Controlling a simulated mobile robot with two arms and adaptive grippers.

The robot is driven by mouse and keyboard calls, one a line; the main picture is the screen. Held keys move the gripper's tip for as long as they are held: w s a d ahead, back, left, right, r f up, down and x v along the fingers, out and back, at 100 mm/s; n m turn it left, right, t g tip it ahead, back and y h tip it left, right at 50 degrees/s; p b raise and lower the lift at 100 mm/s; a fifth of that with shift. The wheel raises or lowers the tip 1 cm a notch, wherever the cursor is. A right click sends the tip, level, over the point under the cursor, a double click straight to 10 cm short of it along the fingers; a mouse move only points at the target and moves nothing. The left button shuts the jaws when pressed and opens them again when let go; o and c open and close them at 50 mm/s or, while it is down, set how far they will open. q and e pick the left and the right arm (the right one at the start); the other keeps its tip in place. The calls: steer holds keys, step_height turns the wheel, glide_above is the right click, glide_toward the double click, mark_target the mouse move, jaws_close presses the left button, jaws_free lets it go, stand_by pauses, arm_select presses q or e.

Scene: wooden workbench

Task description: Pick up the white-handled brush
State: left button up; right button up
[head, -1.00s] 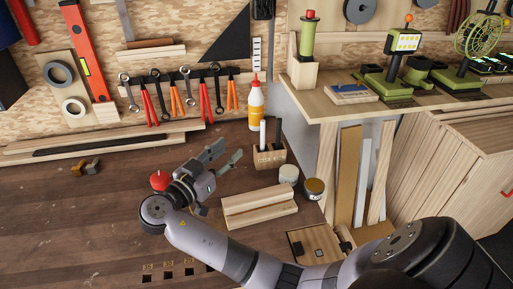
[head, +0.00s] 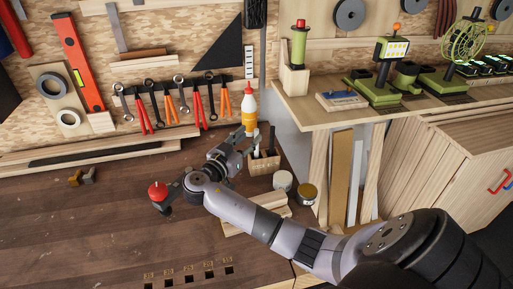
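The white-handled brush (head: 256,141) stands upright in a small wooden holder (head: 263,166) near the back right of the bench, in the head view. A dark-handled item (head: 271,138) stands beside it in the same holder. My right gripper (head: 244,143) is right at the left side of the holder, with its fingers close to the white handle. Its fingers overlap the brush and bottle area in the picture, so I cannot tell whether they touch the handle or how far apart they are. My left gripper is not in view.
A white-and-orange glue bottle (head: 249,108) stands just behind the gripper. Two round jars (head: 282,181) (head: 307,193) and wooden blocks (head: 240,222) are close to my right arm. The bench's left part is mostly clear.

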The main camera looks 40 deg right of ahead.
mark_target(255, 132)
steer(key=x, duration=0.1)
steer(key=p+x, duration=0.1)
steer(key=x, duration=0.2)
steer(key=shift+s+d+r+p, duration=0.1)
steer(key=shift+s+r+p, duration=0.15)
steer(key=shift+p, duration=0.15)
steer(key=shift+w+d+f, duration=0.1)
steer(key=shift+d, duration=0.15)
steer(key=shift+a, duration=0.1)
jaws_close()
